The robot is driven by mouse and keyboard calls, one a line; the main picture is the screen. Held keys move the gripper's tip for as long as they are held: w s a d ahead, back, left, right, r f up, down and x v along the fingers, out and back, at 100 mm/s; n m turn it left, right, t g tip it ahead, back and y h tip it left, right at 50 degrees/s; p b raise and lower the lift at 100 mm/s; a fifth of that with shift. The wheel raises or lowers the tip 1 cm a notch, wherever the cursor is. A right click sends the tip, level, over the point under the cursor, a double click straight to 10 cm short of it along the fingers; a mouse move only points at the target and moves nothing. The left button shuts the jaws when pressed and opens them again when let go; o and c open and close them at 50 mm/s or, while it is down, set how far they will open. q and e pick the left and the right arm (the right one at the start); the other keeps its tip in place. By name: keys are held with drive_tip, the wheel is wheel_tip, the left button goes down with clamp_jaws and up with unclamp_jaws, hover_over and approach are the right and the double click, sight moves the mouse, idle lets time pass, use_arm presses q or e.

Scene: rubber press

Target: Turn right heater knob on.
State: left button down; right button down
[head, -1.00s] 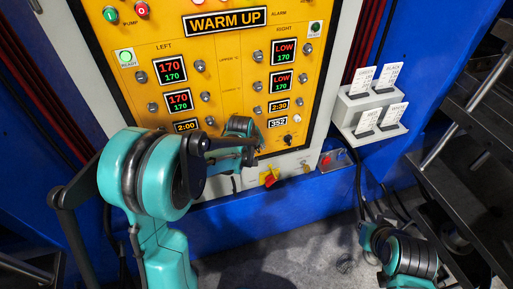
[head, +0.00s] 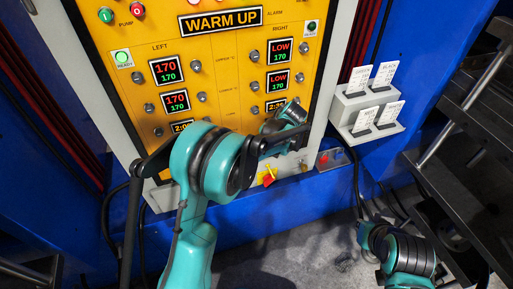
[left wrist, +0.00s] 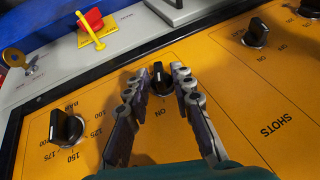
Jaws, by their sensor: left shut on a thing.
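A black knob (left wrist: 158,72) with the word ON printed by it sits on the yellow panel (left wrist: 95,105) in the left wrist view. My left gripper (left wrist: 160,82) is shut on this knob, one finger on each side. In the head view my left arm reaches to the lower right of the yellow panel (head: 222,62), below the right-hand displays. There the arm hides the knob and the fingertips.
A red switch with a yellow handle (left wrist: 92,22) is at the top. In the head view a card rack (head: 357,104) stands right of the panel.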

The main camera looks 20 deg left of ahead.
idle(0.4)
use_arm(q)
drive_tip(key=c, duration=1.6)
unclamp_jaws()
drive_tip(key=v, duration=1.2)
drive_tip(key=shift+w+d+f, duration=0.15)
drive_tip(key=shift+w+d, duration=0.1)
